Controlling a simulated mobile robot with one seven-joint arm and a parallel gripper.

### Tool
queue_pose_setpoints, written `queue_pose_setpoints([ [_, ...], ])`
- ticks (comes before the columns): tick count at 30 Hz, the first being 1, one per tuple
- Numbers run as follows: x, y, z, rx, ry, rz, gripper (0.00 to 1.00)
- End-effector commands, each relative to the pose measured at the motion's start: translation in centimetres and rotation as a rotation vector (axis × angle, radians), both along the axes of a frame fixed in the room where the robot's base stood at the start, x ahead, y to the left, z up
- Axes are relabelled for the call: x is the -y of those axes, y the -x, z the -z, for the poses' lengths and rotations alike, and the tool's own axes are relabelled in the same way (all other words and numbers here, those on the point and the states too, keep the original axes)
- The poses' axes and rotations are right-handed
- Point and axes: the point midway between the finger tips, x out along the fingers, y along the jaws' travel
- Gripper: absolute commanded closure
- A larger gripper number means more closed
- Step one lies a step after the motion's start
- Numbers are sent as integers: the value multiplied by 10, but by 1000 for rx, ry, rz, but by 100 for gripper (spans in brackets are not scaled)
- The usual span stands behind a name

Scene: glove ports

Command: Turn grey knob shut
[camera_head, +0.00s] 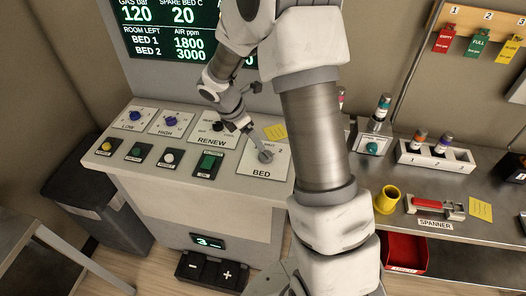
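The grey knob (266,156) sits on a white plate marked BED, at the right end of the sloped console top. My arm crosses the picture just right of the knob and hides the console's right edge.
Blue knobs LOW (135,116) and HIGH (171,121), a RENEW plate (212,141) and several buttons are left of the BED plate. A yellow note (275,132) lies just behind it. A steel bench with a bottle rack (436,158), yellow cup (387,199) and spanner (434,207) stands right.

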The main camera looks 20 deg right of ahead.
Motion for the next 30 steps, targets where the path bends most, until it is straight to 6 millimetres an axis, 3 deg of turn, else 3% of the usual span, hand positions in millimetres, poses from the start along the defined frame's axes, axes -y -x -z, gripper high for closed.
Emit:
queue_pose_setpoints([
  [6,18,-2,46,-5,0,0,13],
  [15,35,-6,86,-2,-1,2,13],
  [28,38,-7,94,1,0,0,13],
  [30,38,-7,94,1,0,0,24],
])
